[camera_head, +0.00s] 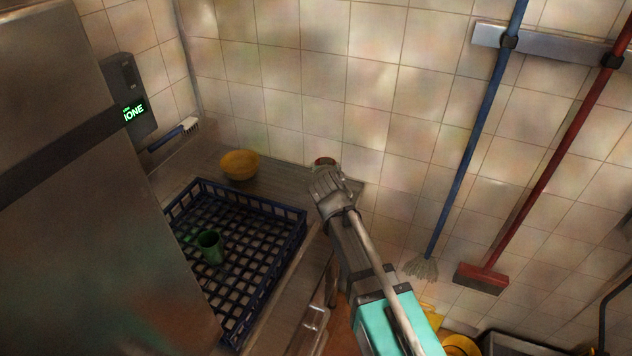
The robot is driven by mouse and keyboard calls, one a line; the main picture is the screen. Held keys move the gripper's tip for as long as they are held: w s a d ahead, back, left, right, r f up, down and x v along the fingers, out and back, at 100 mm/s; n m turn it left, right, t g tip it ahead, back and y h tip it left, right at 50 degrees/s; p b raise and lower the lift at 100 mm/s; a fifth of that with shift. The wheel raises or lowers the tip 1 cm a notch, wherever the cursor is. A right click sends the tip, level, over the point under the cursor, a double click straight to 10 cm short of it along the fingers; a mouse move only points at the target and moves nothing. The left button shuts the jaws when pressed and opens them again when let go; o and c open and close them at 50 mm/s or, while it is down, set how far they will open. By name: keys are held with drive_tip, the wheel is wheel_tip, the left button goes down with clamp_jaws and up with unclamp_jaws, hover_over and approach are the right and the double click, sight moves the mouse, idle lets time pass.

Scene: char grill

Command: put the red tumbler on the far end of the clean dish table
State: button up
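The red tumbler (323,161) shows only as a small dark red rim just past my gripper, at the far right corner of the clean dish table (286,183). My gripper (324,175) is right at the tumbler and hides most of it. I cannot tell whether the fingers are closed on it or apart from it, or whether its base touches the metal top.
A blue dish rack (303,213) on the table holds a green tumbler (210,246). A yellow bowl (240,164) stands behind the rack. A brush (189,125) lies by the left wall. The tiled wall is close behind the table.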

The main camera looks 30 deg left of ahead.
drive_tip(key=w+a+f+b, duration=0.4)
drive_tip(key=f+b, duration=0.1)
drive_tip(key=f, duration=0.1)
drive_tip(key=shift+w+a, duration=0.15)
drive_tip(key=shift+a, duration=0.25)
drive_tip(key=shift+w+a+f+b, duration=0.15)
drive_tip(key=shift+f+b, duration=0.85)
drive_tip(key=shift+b, duration=0.1)
drive_tip(key=shift+w+a+f+b, duration=0.1)
drive_tip(key=shift+f+b, duration=0.9)
drive_tip(key=shift+b, duration=0.1)
drive_tip(key=shift+f, duration=0.1)
drive_tip(key=o, duration=1.1)
drive_tip(key=shift+o, duration=0.2)
